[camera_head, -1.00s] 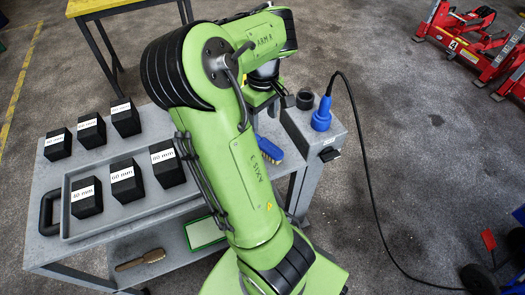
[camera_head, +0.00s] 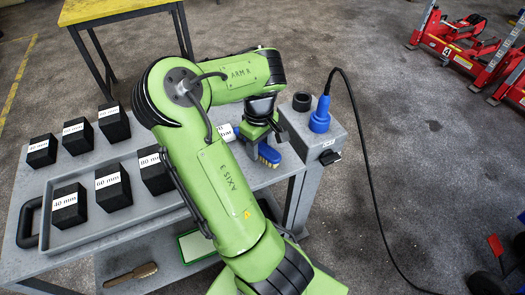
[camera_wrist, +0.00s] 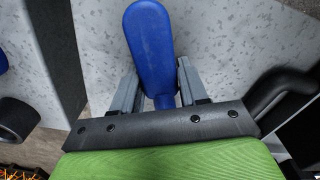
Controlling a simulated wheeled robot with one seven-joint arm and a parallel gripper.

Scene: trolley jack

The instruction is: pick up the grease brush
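The brush with a blue handle (camera_head: 268,153) and tan bristles lies on the grey trolley top near its right end. It is partly hidden behind my arm and gripper in the head view. My gripper (camera_head: 258,133) is right at it. In the wrist view the blue handle (camera_wrist: 150,45) runs up between the two grey fingers of my gripper (camera_wrist: 158,85). The fingers stand on either side of the handle and look open, with narrow gaps. A second brush with a wooden handle (camera_head: 130,275) lies on the lower shelf.
Several black blocks (camera_head: 69,206) with labels stand on the trolley (camera_head: 75,255) to the left. A grey box with a blue plug (camera_head: 320,118), a cable and a black ring (camera_head: 301,101) stands at the right. Red jacks (camera_head: 455,45) stand on the floor.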

